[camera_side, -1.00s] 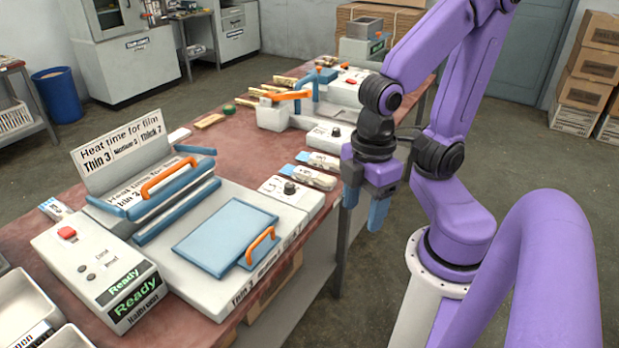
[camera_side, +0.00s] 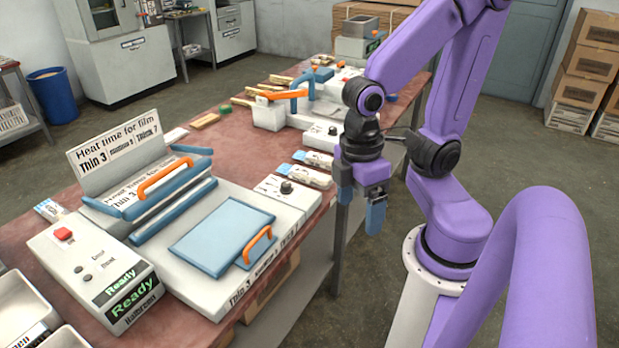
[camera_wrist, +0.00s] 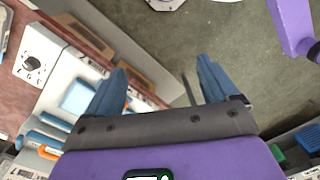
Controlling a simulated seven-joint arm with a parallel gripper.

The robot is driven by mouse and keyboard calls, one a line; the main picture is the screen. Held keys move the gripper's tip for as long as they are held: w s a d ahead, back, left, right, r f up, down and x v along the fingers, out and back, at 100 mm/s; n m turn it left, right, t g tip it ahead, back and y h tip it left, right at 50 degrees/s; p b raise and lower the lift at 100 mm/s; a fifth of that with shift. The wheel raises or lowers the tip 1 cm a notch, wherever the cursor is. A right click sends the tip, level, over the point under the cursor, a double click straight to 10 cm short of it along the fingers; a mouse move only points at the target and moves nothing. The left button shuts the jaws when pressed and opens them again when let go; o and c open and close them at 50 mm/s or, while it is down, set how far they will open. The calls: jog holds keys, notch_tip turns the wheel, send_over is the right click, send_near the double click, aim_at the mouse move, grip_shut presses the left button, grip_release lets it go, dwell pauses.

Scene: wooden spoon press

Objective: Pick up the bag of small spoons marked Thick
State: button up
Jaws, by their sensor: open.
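Two small clear bags with blue ends lie on the red-brown table near its right edge: a farther bag (camera_side: 318,159) and a nearer bag (camera_side: 308,176). Another small bag (camera_side: 50,209) lies at the far left, behind the white control box. The print on all these bags is too small to read, so I cannot tell which is marked Thick. My gripper (camera_side: 360,203) has blue fingers and hangs just right of the two bags, past the table edge over the floor. In the wrist view, my gripper (camera_wrist: 160,72) is open with nothing between its fingers.
A sealer with a blue plate (camera_side: 222,236) and orange handles fills the near table. A grey dial box (camera_side: 286,192) stands beside the nearer bag. A second press (camera_side: 270,112) with an orange lever is farther back. The floor (camera_side: 510,150) right of the table is open.

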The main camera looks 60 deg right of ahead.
jog(key=w+d+f+m+g+y, duration=0.25)
jog(key=w+m+y, duration=0.2)
jog(key=m, duration=0.55)
jog(key=w+d+f+m+g+y, duration=0.1)
jog(key=w+d+f+m+y, duration=0.3)
jog(key=m, duration=0.6)
jog(key=m+t+h, duration=0.8)
jog(key=m+t, duration=1)
jog(key=m, duration=0.9)
send_near(323, 177)
jog(key=x, duration=1.1)
jog(key=c, duration=1)
